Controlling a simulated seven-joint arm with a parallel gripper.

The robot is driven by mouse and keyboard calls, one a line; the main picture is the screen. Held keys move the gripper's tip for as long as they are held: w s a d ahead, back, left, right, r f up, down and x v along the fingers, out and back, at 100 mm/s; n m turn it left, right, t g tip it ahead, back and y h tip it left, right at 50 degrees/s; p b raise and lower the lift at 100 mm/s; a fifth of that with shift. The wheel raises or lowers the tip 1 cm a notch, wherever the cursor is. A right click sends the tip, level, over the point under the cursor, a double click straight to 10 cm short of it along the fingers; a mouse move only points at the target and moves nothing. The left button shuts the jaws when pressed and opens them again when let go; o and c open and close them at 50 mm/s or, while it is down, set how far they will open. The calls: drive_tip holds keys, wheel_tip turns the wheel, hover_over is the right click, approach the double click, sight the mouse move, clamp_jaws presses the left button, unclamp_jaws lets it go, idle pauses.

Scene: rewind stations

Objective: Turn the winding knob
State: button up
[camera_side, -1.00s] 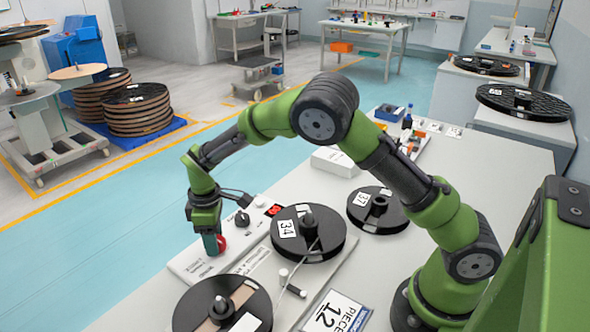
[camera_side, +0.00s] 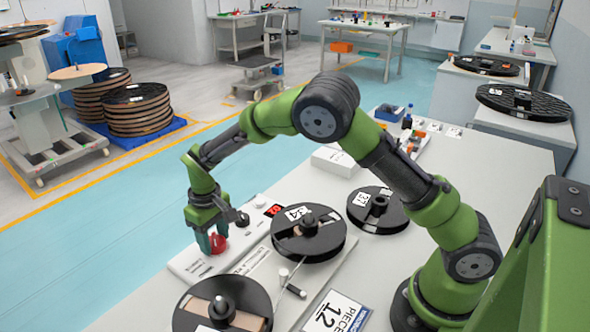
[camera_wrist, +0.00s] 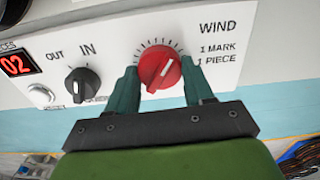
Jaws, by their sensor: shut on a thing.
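The red winding knob (camera_wrist: 160,68) sits on the white control panel (camera_wrist: 215,75) beside the word WIND, inside a ring of tick marks. My gripper (camera_wrist: 159,82) has its green fingers on either side of the knob, shut on it. A pale line on the knob runs at a slant. In the side view the knob (camera_side: 218,243) shows red beside my gripper (camera_side: 212,244).
A black IN/OUT knob (camera_wrist: 83,82) and a red display (camera_wrist: 17,63) reading 02 sit left of the red knob. Another labelled reel (camera_side: 390,222) and a PIECE 12 card (camera_side: 335,315) lie on the worktable.

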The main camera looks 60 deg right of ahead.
sight(215, 238)
drive_tip(key=m, duration=0.3)
drive_tip(key=shift+r+m, duration=0.1)
drive_tip(key=shift+m, duration=2.2)
drive_tip(key=o, duration=1)
drive_tip(key=shift+o, duration=0.2)
wheel_tip(215, 238, up, 17)
